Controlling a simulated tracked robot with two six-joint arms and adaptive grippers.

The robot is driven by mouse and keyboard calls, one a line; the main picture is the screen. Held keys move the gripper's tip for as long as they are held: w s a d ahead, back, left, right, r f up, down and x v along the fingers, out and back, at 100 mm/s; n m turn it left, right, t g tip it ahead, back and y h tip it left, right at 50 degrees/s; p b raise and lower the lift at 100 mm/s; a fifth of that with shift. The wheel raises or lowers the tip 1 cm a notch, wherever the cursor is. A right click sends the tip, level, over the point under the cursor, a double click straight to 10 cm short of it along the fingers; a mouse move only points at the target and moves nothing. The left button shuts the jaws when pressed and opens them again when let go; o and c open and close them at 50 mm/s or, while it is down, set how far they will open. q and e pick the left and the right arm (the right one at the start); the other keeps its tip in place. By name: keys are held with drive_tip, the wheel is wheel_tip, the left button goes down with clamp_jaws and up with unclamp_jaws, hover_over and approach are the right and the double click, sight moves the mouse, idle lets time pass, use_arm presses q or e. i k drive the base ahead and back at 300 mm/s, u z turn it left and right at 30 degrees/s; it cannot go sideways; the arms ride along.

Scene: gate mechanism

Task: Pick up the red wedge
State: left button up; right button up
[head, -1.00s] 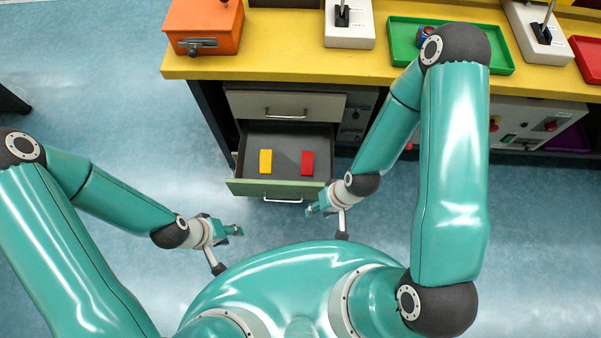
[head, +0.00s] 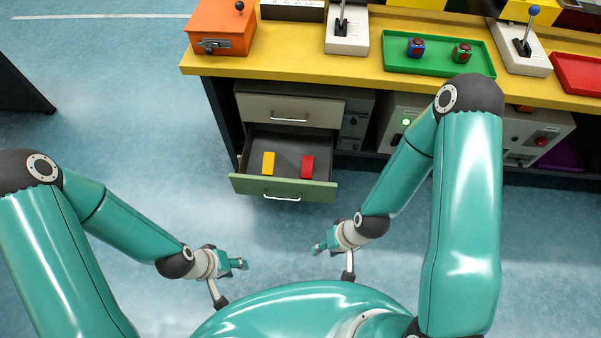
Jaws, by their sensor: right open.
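The red wedge (head: 307,167) lies in the right part of the open lower drawer (head: 238,184), in the head view. A yellow block (head: 268,163) lies to its left in the same drawer, apart from it. My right gripper (head: 318,248) is open and empty over the floor, in front of the drawer and below the red wedge in the picture. My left gripper (head: 243,264) is to the left, also over the floor in front of the drawer and apart from it. Its fingers are too small to judge.
The yellow bench top (head: 290,66) lies above the drawers. On it are an orange box (head: 222,30), a lever box (head: 347,35), a green tray (head: 400,64) with two small cubes, another lever box (head: 518,50) and a red tray (head: 580,75). The upper drawer (head: 290,108) is shut.

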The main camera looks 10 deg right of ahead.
sight(307, 167)
drive_tip(key=z, duration=0.15)
drive_tip(key=i, duration=0.9)
drive_tip(key=u, duration=0.05)
